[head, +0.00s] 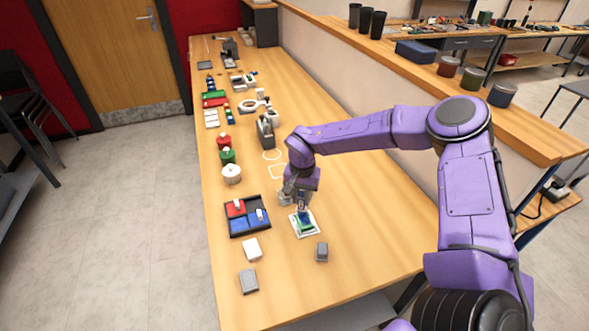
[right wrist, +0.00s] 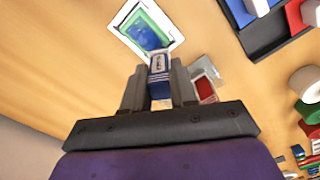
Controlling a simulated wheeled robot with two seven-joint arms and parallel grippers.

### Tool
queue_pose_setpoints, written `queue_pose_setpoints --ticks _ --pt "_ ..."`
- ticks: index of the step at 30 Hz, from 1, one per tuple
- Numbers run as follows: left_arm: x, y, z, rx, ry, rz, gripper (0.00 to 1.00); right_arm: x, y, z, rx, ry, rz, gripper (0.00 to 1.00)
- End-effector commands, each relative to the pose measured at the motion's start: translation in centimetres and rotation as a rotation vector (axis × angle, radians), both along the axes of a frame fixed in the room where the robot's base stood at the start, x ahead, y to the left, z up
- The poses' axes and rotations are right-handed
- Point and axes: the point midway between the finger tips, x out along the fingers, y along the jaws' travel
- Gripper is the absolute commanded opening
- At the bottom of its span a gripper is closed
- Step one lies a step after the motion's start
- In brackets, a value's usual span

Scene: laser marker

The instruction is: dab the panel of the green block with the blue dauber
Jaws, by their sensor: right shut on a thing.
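My right gripper (head: 303,193) is shut on the blue dauber, which has a pale label (right wrist: 159,66). It holds the dauber pointing down, close over the green block (head: 304,226). The block lies on a white tray (head: 293,231), which also shows in the right wrist view (right wrist: 173,43). In that view a blue area covers much of the green block's upper face (right wrist: 148,32). The dauber's tip is hard to make out, and I cannot tell whether it touches the panel. My left gripper is not in view.
A black compartment tray (head: 229,226) with red and blue sections stands left of the block. Red, green and white round containers (head: 231,174) stand farther back. The front right tabletop is clear.

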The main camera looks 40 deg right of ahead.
Motion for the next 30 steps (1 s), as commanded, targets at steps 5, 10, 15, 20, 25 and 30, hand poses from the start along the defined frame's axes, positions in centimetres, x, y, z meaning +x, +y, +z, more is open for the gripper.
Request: queue_pose_setpoints --ticks 5,10,15,20,25,30 --pt "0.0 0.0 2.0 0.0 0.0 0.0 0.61 0.0 -0.2 2.8 0.0 -0.001 -0.002 0.0" --pt "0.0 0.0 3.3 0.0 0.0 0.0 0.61 0.1 0.0 4.0 0.0 0.0 0.002 0.0" --pt "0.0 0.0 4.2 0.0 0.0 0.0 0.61 0.1 0.0 5.5 -0.001 -0.001 0.002 0.0" --pt "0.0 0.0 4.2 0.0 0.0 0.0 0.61 0.1 0.0 6.6 0.0 -0.001 0.002 0.0" --pt "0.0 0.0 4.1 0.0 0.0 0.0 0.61 0.2 0.1 7.8 -0.001 -0.001 0.005 0.0" --pt "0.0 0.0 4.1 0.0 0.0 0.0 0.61 0.2 0.2 8.1 0.0 0.001 0.006 0.0"
